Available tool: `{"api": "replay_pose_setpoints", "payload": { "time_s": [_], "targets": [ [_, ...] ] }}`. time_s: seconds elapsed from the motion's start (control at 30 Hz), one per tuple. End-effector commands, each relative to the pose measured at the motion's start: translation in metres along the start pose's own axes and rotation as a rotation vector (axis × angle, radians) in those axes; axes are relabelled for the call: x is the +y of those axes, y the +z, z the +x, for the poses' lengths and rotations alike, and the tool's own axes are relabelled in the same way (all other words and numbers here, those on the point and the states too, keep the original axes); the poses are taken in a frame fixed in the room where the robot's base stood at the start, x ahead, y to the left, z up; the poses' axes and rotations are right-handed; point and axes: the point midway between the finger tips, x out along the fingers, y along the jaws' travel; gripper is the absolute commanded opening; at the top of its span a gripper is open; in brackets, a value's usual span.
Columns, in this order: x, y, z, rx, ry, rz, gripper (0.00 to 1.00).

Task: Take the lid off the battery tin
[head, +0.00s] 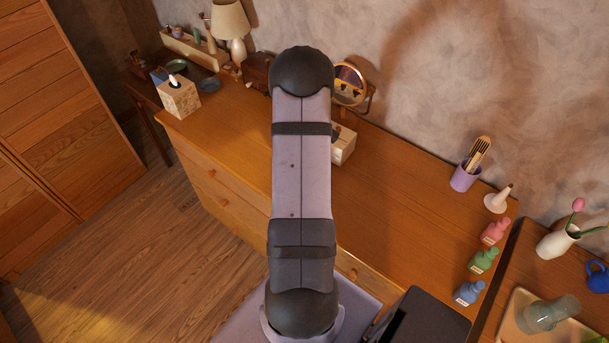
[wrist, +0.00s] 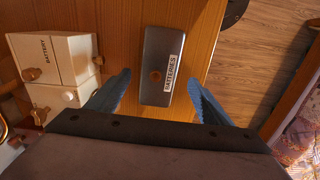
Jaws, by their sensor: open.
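The battery tin (wrist: 152,50) is a dark grey oblong box with a white "BATTERIES" label (wrist: 169,75) and a small round brown knob (wrist: 155,76) on top. It lies on the wooden dresser top and looks closed, with its lid on. My gripper (wrist: 159,76) is open and empty, with one blue finger on each side of the tin in the wrist view. The fingers appear apart from the tin; I cannot tell their height above it. In the head view my arm hides the gripper and the tin.
The dresser edge and floor (wrist: 262,50) lie to the right.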

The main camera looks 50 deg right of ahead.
Motion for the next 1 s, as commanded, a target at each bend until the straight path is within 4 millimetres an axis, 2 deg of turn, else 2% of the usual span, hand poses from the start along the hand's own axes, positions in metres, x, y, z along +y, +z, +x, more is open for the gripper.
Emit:
{"api": "replay_pose_setpoints", "payload": {
  "time_s": [0.3,0.6,0.63,0.8,1.0],
  "targets": [
    [0.002,0.002,0.028,0.0,0.0,0.0,0.73],
    [0.002,0.002,0.032,0.001,0.001,0.0,0.73],
    [0.002,0.002,0.032,0.001,0.001,0.0,0.71],
    [0.002,0.002,0.032,0.001,0.001,0.0,0.3],
    [0.002,0.002,0.032,0.001,0.001,0.0,0.29]
  ]
}}
